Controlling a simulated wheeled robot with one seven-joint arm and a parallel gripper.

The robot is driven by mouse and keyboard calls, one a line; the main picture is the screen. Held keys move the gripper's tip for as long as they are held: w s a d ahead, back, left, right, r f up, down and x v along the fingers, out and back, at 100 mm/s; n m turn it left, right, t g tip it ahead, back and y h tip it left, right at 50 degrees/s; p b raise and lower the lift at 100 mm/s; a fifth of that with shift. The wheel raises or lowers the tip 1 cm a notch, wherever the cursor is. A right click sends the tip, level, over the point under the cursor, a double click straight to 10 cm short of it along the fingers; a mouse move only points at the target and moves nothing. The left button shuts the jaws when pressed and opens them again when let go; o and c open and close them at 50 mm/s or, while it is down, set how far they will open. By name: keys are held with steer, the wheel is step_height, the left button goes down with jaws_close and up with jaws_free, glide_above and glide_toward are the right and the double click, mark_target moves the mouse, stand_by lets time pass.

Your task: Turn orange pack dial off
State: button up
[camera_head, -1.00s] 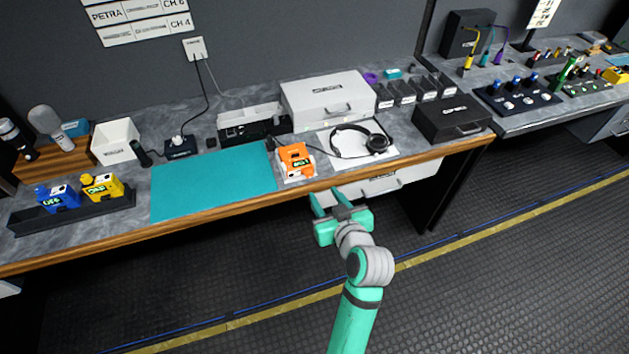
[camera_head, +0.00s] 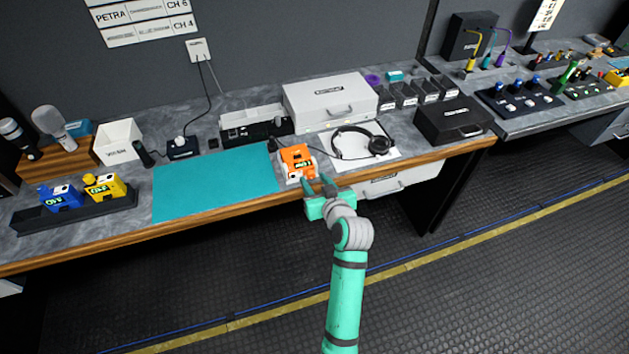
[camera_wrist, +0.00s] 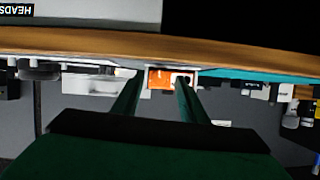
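The orange pack (camera_head: 295,157) sits on the bench near its front edge, just right of the teal mat (camera_head: 215,182). Its front carries a small display and a dark spot; I cannot read the dial's setting. My gripper (camera_head: 315,182) is at the bench's front edge, just in front and to the right of the pack. In the wrist view, the picture is upside down, and the orange pack (camera_wrist: 160,78) shows between the fingertips of my gripper (camera_wrist: 158,92). The fingers are apart with nothing between them, and I cannot tell whether they touch the pack.
Headphones (camera_head: 372,142) lie on a white sheet right of the pack. A white case (camera_head: 328,103) stands behind. Blue (camera_head: 62,198) and yellow (camera_head: 104,186) packs stand in a dark tray at left. The bench's wooden front edge (camera_head: 232,208) runs close to my gripper.

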steer(key=shift+w, duration=0.25)
jaws_close()
steer(key=shift+a+f+n+h, duration=0.1)
steer(key=shift+a+n+h, duration=0.2)
steer(key=shift+n+h, duration=0.3)
steer(key=shift+n+t+h, duration=0.4)
steer(key=shift+n, duration=0.5)
jaws_free()
steer(key=shift+s, duration=0.15)
